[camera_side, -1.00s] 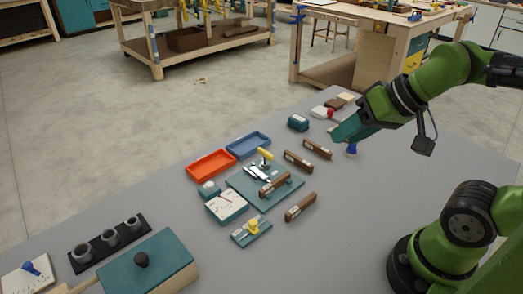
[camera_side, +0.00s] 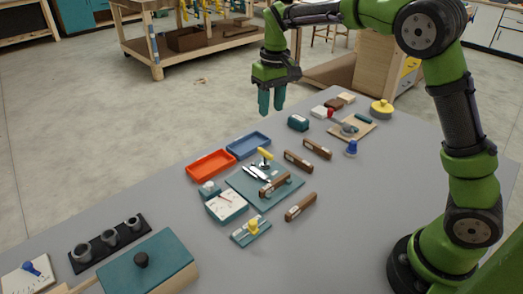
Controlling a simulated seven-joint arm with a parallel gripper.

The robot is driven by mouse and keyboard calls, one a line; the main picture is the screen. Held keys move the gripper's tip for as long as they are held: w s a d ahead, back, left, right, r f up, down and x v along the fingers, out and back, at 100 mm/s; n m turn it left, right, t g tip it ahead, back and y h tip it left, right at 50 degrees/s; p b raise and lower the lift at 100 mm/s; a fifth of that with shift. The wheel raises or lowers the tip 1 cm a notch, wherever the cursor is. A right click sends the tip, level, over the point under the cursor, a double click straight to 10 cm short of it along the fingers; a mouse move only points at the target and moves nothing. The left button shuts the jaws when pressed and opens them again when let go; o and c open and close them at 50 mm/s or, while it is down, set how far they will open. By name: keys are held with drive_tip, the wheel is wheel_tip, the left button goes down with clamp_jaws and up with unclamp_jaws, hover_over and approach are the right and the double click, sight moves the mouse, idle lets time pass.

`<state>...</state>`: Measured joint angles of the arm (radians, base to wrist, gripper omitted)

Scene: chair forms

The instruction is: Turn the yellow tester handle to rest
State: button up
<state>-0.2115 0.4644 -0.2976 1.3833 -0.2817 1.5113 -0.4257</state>
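A teal plate (camera_side: 237,182) lies mid-table, with a yellow handle (camera_side: 265,154) sticking up at its far edge, tilted, beside silvery metal parts. A smaller teal block (camera_side: 239,238) with a yellow knob (camera_side: 253,226) sits nearer the front. I cannot tell for certain which yellow part is the tester handle. My gripper (camera_side: 271,101) points down above the table's far side, high over and behind the plate. Its two teal fingers are apart with nothing between them, and it touches nothing.
Brown wooden bars (camera_side: 299,161) lie on and beside the plate. A red tray (camera_side: 210,165) and a blue tray (camera_side: 248,145) sit behind it. A white-faced gauge box (camera_side: 226,205) stands at its left. The table's right front is clear.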

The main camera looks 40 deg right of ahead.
wheel_tip(320, 180, up, 2)
drive_tip(key=w+n, duration=0.1)
drive_tip(key=w, duration=0.1)
approach(265, 151)
drive_tip(key=shift+g, duration=0.3)
wheel_tip(265, 151, down, 8)
drive_tip(key=shift+w+a+f, duration=0.15)
drive_tip(key=shift+f, duration=0.1)
clamp_jaws()
